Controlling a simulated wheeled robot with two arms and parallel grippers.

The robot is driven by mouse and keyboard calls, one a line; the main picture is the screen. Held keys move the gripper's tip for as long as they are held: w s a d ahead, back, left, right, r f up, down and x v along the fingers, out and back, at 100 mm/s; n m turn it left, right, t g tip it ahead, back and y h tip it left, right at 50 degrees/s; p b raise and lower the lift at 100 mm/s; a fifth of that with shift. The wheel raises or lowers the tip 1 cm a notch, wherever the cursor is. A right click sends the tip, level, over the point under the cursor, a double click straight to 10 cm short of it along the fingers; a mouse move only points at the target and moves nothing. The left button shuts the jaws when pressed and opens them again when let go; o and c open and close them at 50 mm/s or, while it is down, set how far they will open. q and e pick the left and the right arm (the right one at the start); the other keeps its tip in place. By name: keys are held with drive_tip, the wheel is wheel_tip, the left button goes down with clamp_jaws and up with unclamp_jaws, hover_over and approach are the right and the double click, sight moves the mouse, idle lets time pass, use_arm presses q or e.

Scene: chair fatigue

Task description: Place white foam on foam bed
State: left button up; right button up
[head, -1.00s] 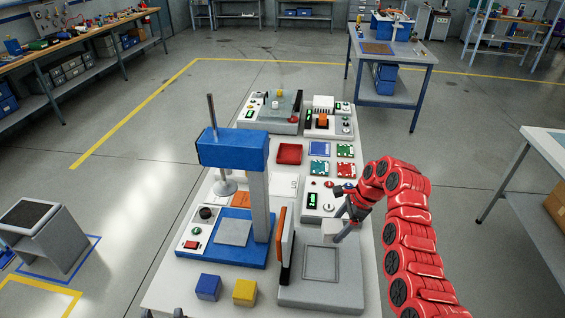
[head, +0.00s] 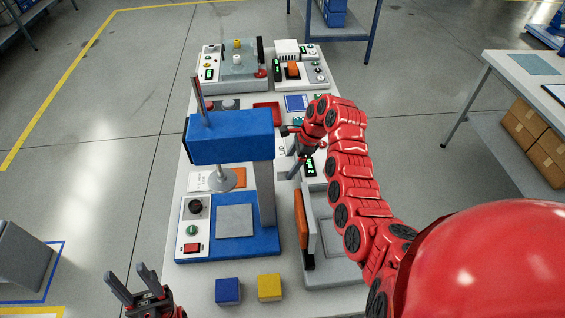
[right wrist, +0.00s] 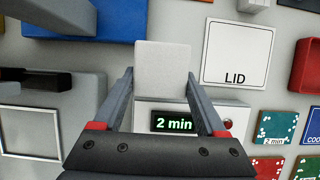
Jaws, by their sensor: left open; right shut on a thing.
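The white foam (right wrist: 163,68) is a pale block between the two fingers of my right gripper (right wrist: 160,82) in the right wrist view. My right gripper (head: 292,154) is shut on it, right of the blue press (head: 230,137) in the head view. There I cannot make out the foam. The press has a round plunger plate (head: 222,180) above a grey square pad (head: 235,221) on its blue base. The pad is bare; I cannot tell for sure that it is the foam bed. My left gripper (head: 130,273) is open and empty at the lower left.
The press column (head: 265,194) stands between the pad and my right arm. A grey device with an orange-edged upright lid (head: 302,222) is right of it. Blue (head: 228,290) and yellow (head: 269,286) cubes lie in front. A timer box (right wrist: 190,118) is below the foam.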

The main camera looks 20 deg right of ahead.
sight(288, 171)
drive_tip(key=f, duration=0.2)
drive_tip(key=f+p, duration=0.1)
drive_tip(key=shift+w+a+f, duration=0.25)
drive_tip(key=shift+f, duration=0.15)
drive_tip(key=shift+s+d+f+p, duration=0.1)
drive_tip(key=shift+f+p, duration=0.05)
drive_tip(key=shift+f, duration=0.4)
drive_tip(key=shift+s+d+f+p, duration=0.1)
drive_tip(key=shift+f+p, duration=0.05)
drive_tip(key=shift+f, duration=0.4)
drive_tip(key=shift+w+a+f, duration=0.1)
drive_tip(key=shift+w+f, duration=0.05)
drive_tip(key=shift+f, duration=0.1)
drive_tip(key=o, duration=1.3)
